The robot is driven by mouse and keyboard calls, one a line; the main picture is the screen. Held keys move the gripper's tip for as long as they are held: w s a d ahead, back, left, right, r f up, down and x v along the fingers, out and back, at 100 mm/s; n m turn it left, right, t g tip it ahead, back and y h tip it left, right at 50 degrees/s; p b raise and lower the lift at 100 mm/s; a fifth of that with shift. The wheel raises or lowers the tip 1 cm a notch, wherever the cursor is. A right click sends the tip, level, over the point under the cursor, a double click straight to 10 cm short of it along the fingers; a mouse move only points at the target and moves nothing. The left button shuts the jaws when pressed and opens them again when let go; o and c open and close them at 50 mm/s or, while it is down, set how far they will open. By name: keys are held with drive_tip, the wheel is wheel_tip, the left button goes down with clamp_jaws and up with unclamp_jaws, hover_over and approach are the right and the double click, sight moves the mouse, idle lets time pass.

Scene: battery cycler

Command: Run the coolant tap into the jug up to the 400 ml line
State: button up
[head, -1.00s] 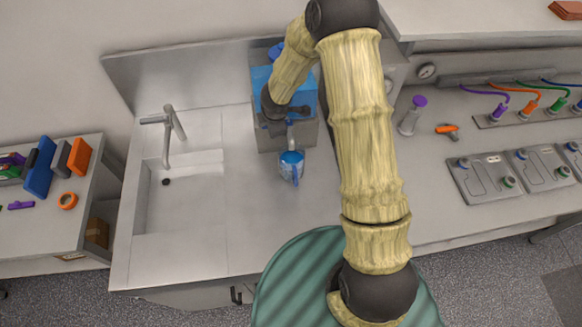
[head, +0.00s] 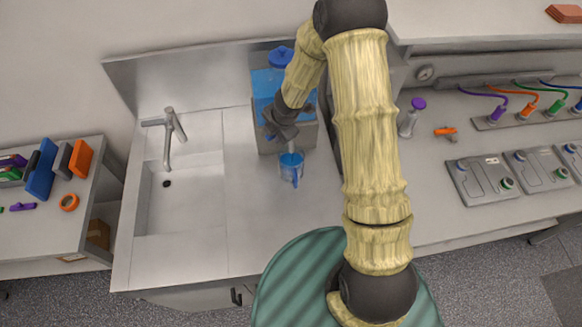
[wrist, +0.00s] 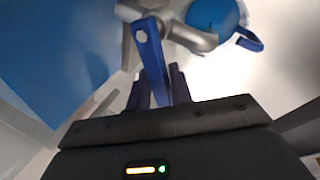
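The jug (head: 290,168) is clear with a blue handle and stands upright on the counter in front of the coolant tank (head: 268,84). Blue liquid shows inside it; its level against the markings is too small to read. In the wrist view the jug (wrist: 214,14) is at the top right, beside the silver tap (wrist: 190,32). The tap's blue lever (wrist: 152,62) reaches down between my gripper's fingers. My gripper (head: 272,132) is at the front of the tank, just above and left of the jug. Its dark fingers (wrist: 160,90) are close together on both sides of the lever.
A sink (head: 180,200) with a faucet (head: 172,135) is to the left. A purple-capped bottle (head: 411,118), an orange tool (head: 445,131) and cycler units (head: 482,178) are to the right. Counter in front of the jug is clear.

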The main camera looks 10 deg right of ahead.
idle(0.3)
drive_tip(key=shift+w+a+f+m+h+b, duration=0.15)
drive_tip(key=shift+w+m+h+b, duration=0.2)
drive_tip(key=shift+m+b, duration=0.4)
drive_tip(key=m, duration=0.1)
drive_tip(key=w+m+h, duration=0.1)
drive_tip(key=m, duration=0.1)
drive_tip(key=w+m, duration=0.1)
drive_tip(key=shift+a+t+b, duration=0.25)
drive_tip(key=shift+t+b, duration=0.05)
drive_tip(key=shift+b, duration=0.05)
drive_tip(key=shift+w, duration=0.1)
drive_tip(key=shift+o, duration=1.2)
drive_tip(key=shift+w+p+v, duration=0.2)
drive_tip(key=shift+p+v, duration=2.25)
drive_tip(key=shift+v, duration=1.65)
